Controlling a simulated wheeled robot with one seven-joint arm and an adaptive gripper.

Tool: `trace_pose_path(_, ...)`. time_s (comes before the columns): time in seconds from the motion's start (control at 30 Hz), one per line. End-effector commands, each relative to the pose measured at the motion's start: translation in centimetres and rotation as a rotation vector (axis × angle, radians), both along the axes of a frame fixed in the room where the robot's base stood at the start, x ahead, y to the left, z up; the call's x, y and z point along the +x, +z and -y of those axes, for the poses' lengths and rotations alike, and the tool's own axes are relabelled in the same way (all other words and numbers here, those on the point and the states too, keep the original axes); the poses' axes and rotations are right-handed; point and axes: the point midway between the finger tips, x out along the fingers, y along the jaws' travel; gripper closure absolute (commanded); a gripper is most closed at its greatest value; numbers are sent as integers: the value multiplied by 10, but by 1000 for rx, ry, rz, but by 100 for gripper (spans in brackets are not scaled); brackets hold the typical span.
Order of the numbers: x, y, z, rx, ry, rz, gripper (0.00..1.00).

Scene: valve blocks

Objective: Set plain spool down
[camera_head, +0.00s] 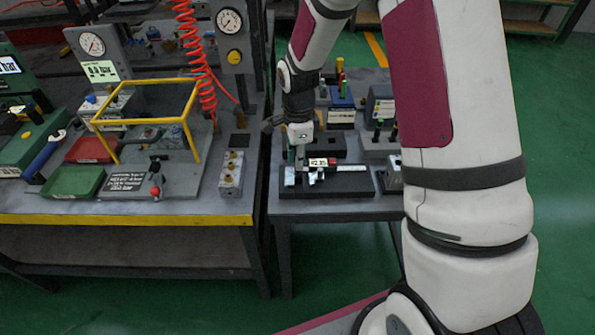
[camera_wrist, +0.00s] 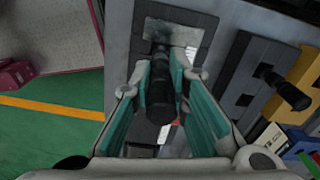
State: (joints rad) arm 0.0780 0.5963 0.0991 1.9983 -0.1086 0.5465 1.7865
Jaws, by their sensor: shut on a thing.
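My gripper (camera_wrist: 160,80) has its teal fingers closed around a dark cylindrical spool (camera_wrist: 159,100), which I take to be the plain spool. The spool's dark end faces the wrist camera. A grey plate with a dark recessed frame (camera_wrist: 188,35) lies beyond it; I cannot tell whether the spool touches it. In the head view my gripper (camera_head: 299,160) points down over the right-hand table, just above and behind a black stand (camera_head: 350,187) that bears a caliper-like tool with a small display (camera_head: 319,162). The spool is not clearly visible there.
A second dark spool (camera_wrist: 288,92) stands out from a grey slotted block at the right of the wrist view, next to a yellow block (camera_wrist: 306,72). Several blocks and coloured-handled tools crowd the table behind my gripper. The left bench (camera_head: 130,219) holds a yellow frame (camera_head: 150,82) and trays.

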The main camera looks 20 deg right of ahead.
Motion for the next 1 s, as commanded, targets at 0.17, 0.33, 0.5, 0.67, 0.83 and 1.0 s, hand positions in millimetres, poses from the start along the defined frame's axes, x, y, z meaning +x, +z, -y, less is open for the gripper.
trace_pose_path(0.17, 0, -13, 0, 0, 0, 0, 100)
trace_pose_path(0.33, 0, -36, 0, 0, 0, -1, 100)
trace_pose_path(0.5, 1, -41, 0, 1, 0, 3, 100)
trace_pose_path(0.67, 1, -41, 0, 1, 0, 2, 100)
trace_pose_path(0.83, 0, -44, 0, 0, 0, 1, 69)
trace_pose_path(1.0, 0, -43, 0, 0, 0, 1, 65)
